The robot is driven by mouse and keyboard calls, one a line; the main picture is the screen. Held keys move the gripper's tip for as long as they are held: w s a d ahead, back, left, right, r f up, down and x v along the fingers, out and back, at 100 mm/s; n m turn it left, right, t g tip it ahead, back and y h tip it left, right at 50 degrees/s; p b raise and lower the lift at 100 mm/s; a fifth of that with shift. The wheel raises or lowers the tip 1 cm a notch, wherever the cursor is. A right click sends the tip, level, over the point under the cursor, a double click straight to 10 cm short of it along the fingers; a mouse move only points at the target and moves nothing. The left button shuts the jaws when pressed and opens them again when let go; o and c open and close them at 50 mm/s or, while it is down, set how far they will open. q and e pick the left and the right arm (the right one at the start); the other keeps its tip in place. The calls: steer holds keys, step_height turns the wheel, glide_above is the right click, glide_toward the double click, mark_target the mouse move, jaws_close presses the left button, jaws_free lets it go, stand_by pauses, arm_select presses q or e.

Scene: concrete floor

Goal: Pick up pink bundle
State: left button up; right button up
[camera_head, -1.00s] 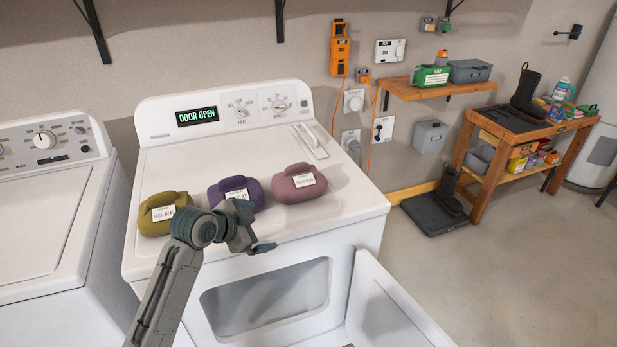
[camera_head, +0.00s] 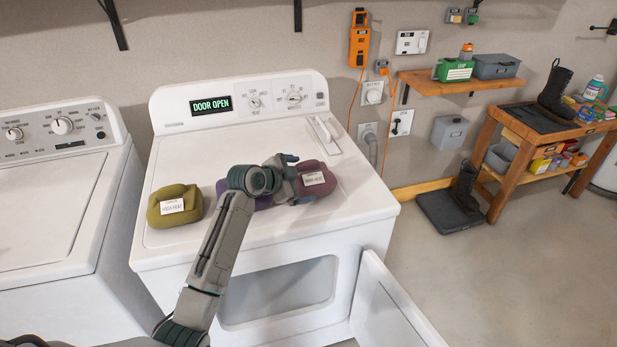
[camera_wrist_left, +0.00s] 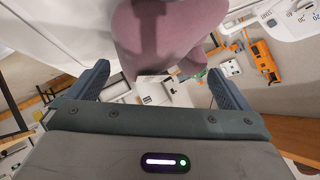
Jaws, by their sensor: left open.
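The pink bundle (camera_head: 318,179) with a white label sits on top of the white dryer (camera_head: 370,203), at the right of the row of bundles. My left gripper (camera_head: 298,182) is at its left side in the head view and hides part of it. In the left wrist view the pink bundle (camera_wrist_left: 165,35) lies just ahead of the open fingers (camera_wrist_left: 158,90), roughly centred; contact cannot be made out. Its white label (camera_wrist_left: 155,90) shows near the fingers. My right gripper is not in view.
An olive bundle (camera_head: 174,207) sits on the dryer's left, and a purple bundle (camera_head: 222,188) is mostly hidden behind my left arm. The dryer door (camera_head: 395,310) hangs open in front. A washer (camera_head: 50,210) stands left; a wooden bench (camera_head: 500,170) stands right.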

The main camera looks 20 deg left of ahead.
arm_select(q)
steer(key=shift+x, duration=1.2)
steer(key=shift+r, duration=0.1)
steer(key=c, duration=0.9)
steer(key=shift+o, duration=0.2)
